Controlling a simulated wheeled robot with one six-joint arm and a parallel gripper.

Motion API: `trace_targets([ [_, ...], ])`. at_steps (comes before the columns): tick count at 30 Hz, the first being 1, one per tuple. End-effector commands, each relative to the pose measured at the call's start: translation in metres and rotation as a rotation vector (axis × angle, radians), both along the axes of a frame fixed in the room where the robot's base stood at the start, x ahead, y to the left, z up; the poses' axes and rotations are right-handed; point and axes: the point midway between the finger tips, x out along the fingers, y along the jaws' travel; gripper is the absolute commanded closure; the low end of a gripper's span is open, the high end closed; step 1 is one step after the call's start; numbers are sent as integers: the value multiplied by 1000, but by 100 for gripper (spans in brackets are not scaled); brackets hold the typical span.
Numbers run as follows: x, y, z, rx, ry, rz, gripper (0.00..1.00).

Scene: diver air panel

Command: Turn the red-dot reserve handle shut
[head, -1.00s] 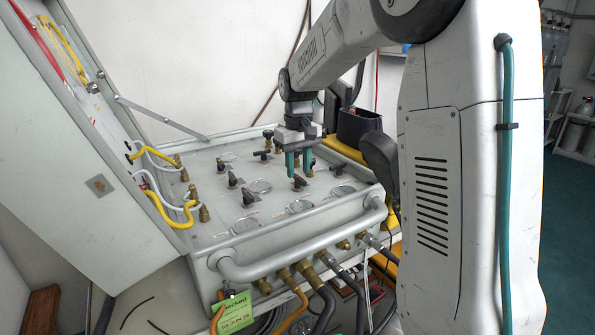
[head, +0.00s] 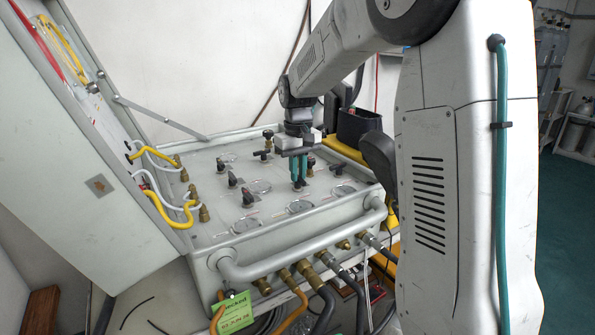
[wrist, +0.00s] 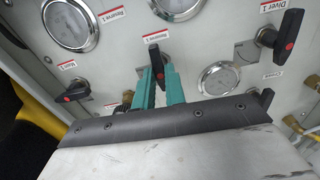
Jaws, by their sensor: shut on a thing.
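The black reserve handle (wrist: 155,60) with a red dot stands upright on the panel in the wrist view, below a label starting "Reserve". My gripper (wrist: 161,82) has its two teal fingers shut on this handle, one on each side. Its upper end shows beyond the fingers and its lower part is hidden. In the head view my gripper (head: 299,180) points down at the middle right of the panel (head: 215,170), with the handle mostly hidden between the fingers.
Other black handles with red dots stand nearby, one at the right (wrist: 283,38) and one at the left (wrist: 74,92) of the wrist view. A round gauge (wrist: 218,77) lies just right of the fingers. A grey front rail (head: 300,250) and hoses edge the panel.

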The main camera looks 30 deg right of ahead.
Motion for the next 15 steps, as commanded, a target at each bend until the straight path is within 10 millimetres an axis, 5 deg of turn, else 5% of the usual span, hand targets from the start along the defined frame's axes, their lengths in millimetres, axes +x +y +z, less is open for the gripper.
trace_targets([
  [15, 1, 0, 1, 0, -2, -403, 100],
])
